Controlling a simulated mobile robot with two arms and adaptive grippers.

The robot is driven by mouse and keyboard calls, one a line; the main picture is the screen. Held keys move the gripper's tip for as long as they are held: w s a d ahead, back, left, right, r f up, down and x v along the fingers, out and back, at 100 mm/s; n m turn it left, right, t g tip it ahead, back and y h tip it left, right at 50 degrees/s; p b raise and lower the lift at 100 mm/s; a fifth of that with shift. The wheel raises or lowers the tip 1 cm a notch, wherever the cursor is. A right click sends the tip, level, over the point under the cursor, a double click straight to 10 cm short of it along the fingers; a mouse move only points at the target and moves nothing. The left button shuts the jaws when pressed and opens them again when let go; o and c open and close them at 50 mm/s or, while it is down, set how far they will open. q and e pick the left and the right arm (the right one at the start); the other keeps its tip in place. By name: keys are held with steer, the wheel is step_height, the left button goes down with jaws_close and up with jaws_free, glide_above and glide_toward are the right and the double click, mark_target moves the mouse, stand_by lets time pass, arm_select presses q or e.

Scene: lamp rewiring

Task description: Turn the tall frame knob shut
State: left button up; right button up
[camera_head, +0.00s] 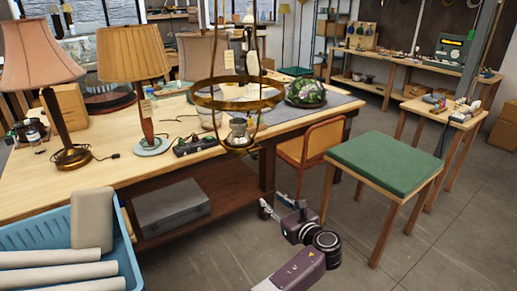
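A tall brass lamp frame (211,101), with a wide ring and upright curved rods, hangs or stands at the front edge of the workbench in the head view. A small metal burner with a glass part (239,131) sits low inside it. A knob on the frame is too small to make out.
The workbench (85,184) holds shaded lamps (133,52), a green glass shade (305,92) and small parts. An orange chair (318,139) and green-topped stool (390,164) stand right of the frame. A blue crate (128,238) is at lower left. Floor is clear at lower right.

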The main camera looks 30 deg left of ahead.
mark_target(256, 157)
arm_select(q)
step_height(256, 157, up, 12)
steer(key=r+y, duration=0.1)
steer(key=y, duration=0.2)
steer(key=shift+g, duration=0.4)
steer(key=p+x, duration=0.1)
steer(key=x, duration=0.1)
steer(key=p+x, duration=0.1)
steer(key=x, duration=0.2)
steer(key=p+x, duration=0.1)
steer(key=x, duration=0.2)
steer(key=shift+s+a+f, duration=0.15)
steer(key=shift+a+f, duration=0.1)
steer(key=shift+f, duration=0.05)
steer(key=shift+n, duration=0.3)
jaws_close()
